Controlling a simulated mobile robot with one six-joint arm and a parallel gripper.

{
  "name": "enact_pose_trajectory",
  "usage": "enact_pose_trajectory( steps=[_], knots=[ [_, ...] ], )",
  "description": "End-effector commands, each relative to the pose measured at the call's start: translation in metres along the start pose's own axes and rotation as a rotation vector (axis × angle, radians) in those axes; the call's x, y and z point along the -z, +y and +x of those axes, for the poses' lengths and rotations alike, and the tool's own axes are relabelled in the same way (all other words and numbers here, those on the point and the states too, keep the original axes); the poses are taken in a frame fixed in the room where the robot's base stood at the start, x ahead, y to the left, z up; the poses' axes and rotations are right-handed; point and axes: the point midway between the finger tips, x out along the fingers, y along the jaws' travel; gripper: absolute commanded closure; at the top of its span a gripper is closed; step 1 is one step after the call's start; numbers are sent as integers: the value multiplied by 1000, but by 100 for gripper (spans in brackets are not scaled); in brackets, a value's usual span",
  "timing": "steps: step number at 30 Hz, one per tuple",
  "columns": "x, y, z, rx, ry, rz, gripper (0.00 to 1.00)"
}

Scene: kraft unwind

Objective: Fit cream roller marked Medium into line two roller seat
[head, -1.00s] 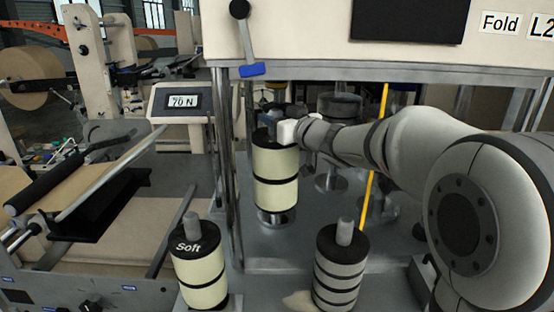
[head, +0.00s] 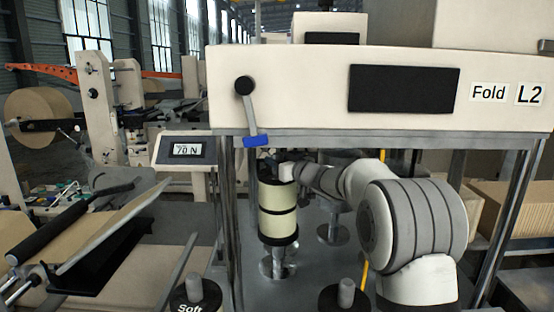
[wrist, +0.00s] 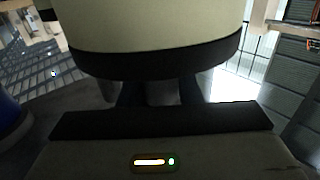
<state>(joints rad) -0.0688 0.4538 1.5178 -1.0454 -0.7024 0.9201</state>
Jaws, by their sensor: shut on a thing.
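A cream roller (head: 278,222) with black bands hangs upright from my gripper (head: 284,170) inside the machine marked Fold L2. Its label is hidden. My gripper is shut on the roller's upper end. A round metal seat (head: 277,268) with a short post stands on the machine deck below the roller. The roller's lower end is over or just in front of the post; I cannot tell if they touch. In the wrist view, the cream roller (wrist: 155,22) fills the top, with my gripper's dark fingers (wrist: 160,94) below its black rim.
A roller marked Soft (head: 190,298) and another dark-topped roller (head: 345,297) stand at the front edge. A lever with a blue handle (head: 256,141) hangs at left of the opening. A yellow bar (head: 365,275) and another metal seat (head: 333,234) are right of the held roller.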

Motion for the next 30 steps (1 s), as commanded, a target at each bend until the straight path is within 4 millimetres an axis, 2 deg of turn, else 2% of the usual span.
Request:
enact_pose_trajectory(
  steps=[1,13,18,29,30],
  knots=[
    [4,2,3,0,5,-2,100],
    [4,24,30,-1,5,-2,100],
    [-8,24,29,-1,3,-1,100],
    [-12,24,29,-2,5,-2,100],
    [-16,25,29,-3,0,0,67]
  ],
)
